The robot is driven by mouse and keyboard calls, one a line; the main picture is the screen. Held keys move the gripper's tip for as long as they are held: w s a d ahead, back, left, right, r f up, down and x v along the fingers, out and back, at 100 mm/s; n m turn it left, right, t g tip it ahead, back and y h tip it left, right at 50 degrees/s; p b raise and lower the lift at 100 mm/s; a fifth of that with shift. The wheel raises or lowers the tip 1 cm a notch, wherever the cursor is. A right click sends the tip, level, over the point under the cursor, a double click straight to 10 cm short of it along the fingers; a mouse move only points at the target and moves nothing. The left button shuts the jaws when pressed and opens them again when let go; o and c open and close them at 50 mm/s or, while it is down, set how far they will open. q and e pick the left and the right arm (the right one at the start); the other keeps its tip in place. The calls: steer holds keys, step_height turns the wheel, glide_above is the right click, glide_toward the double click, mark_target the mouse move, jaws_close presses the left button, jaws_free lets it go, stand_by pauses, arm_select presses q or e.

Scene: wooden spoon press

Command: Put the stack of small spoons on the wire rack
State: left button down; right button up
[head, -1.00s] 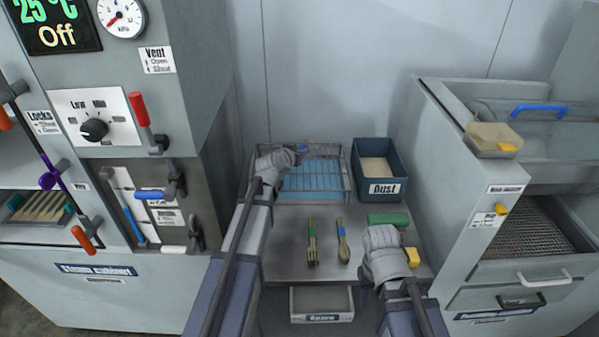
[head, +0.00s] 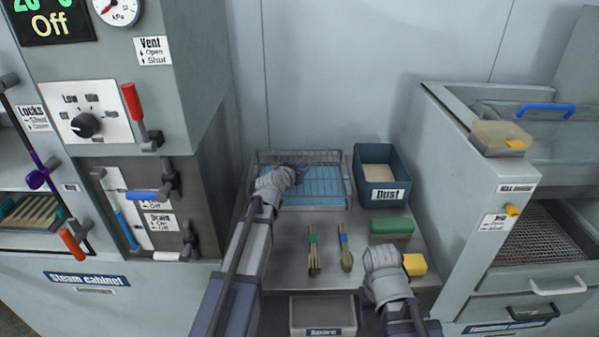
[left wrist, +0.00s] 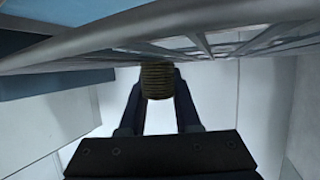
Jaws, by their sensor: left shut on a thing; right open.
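My left gripper (head: 299,169) is over the wire rack (head: 325,186), toward its back and middle. In the left wrist view its two fingers (left wrist: 158,98) are shut on a brown ribbed bundle (left wrist: 157,80), which looks like the stack of small spoons seen end-on. Rack bars cross close above the bundle in that view; I cannot tell whether they touch. In the head view the hand mostly hides the bundle. My right gripper (head: 384,262) is open, low over the table's front right, beside a yellow block; its fingers are mostly hidden.
A green-banded bundle (head: 313,252) and a blue-banded bundle (head: 345,250) lie on the grey table. A green block (head: 391,226) and the yellow block (head: 415,264) lie right of them. The Dust bin (head: 383,186) stands right of the rack. The steam cabinet (head: 140,270) is at left.

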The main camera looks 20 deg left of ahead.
arm_select(q)
steer(key=shift+f, duration=0.2)
steer(key=c, duration=0.6)
jaws_free()
steer(key=shift+r, duration=0.1)
steer(key=shift+r, duration=0.1)
steer(key=p+v, duration=0.4)
steer(key=v, duration=0.6)
steer(key=shift+s+r, duration=0.2)
steer(key=shift+p+v, duration=0.3)
steer(key=shift+v, duration=0.5)
